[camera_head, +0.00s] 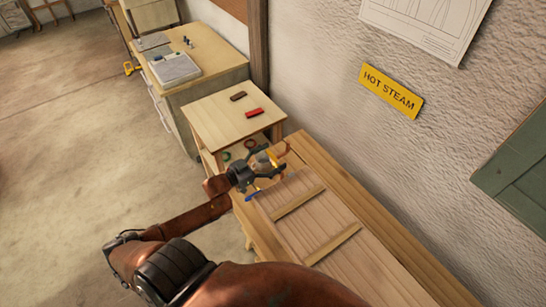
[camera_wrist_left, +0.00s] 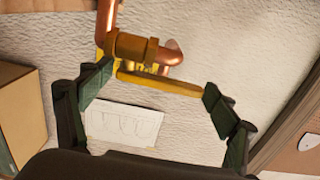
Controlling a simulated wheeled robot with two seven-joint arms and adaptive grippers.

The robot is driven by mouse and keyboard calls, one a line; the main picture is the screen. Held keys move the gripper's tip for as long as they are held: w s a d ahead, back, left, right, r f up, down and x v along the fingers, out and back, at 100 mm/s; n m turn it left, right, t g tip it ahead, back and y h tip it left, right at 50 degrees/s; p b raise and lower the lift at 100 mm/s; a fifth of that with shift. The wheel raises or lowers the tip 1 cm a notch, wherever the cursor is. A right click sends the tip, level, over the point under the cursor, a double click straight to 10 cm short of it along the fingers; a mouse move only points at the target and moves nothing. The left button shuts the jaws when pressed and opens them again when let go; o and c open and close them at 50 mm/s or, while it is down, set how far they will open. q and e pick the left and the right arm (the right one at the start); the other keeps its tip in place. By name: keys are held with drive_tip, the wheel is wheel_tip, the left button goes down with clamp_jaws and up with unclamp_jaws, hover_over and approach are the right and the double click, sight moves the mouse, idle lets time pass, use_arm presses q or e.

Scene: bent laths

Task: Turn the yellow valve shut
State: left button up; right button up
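The yellow valve lever (camera_wrist_left: 165,84) shows in the left wrist view as a bar lying across the gap between my left gripper's fingers. It sits by a brass-coloured valve body (camera_wrist_left: 130,46) on a copper pipe (camera_wrist_left: 104,14). My left gripper (camera_wrist_left: 158,88) is open, with one dark green fingertip near each end of the lever; I cannot tell whether either touches it. In the head view my left gripper (camera_head: 277,160) is at the far end of the bench, and its fingers partly hide the valve and the copper pipe (camera_head: 281,149). My right gripper is not in view.
The wooden bench (camera_head: 405,258) holds pale laths (camera_head: 325,218) and runs along the wall under a yellow HOT STEAM sign (camera_head: 390,91). Beyond it stands a small table (camera_head: 222,116) with a red block (camera_head: 254,113) and a dark block (camera_head: 238,96). The floor at left is open.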

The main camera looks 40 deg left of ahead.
use_arm(q)
drive_tip(key=shift+s, duration=0.1)
drive_tip(key=c, duration=1.5)
drive_tip(key=shift+s+r+n+y+p, duration=0.1)
drive_tip(key=shift+r+n+y+p, duration=0.1)
drive_tip(key=shift+n+y+p, duration=0.45)
drive_tip(key=shift+s+a+f+y+p, duration=0.1)
drive_tip(key=shift+y+p, duration=0.35)
drive_tip(key=shift+p, duration=0.45)
drive_tip(key=o, duration=1.7)
drive_tip(key=shift+f, duration=0.1)
drive_tip(key=shift+o, duration=0.2)
drive_tip(key=shift+s, duration=0.2)
drive_tip(key=s+a, duration=0.1)
drive_tip(key=s, duration=1)
drive_tip(key=shift+s+a, duration=0.25)
drive_tip(key=shift+a, duration=0.15)
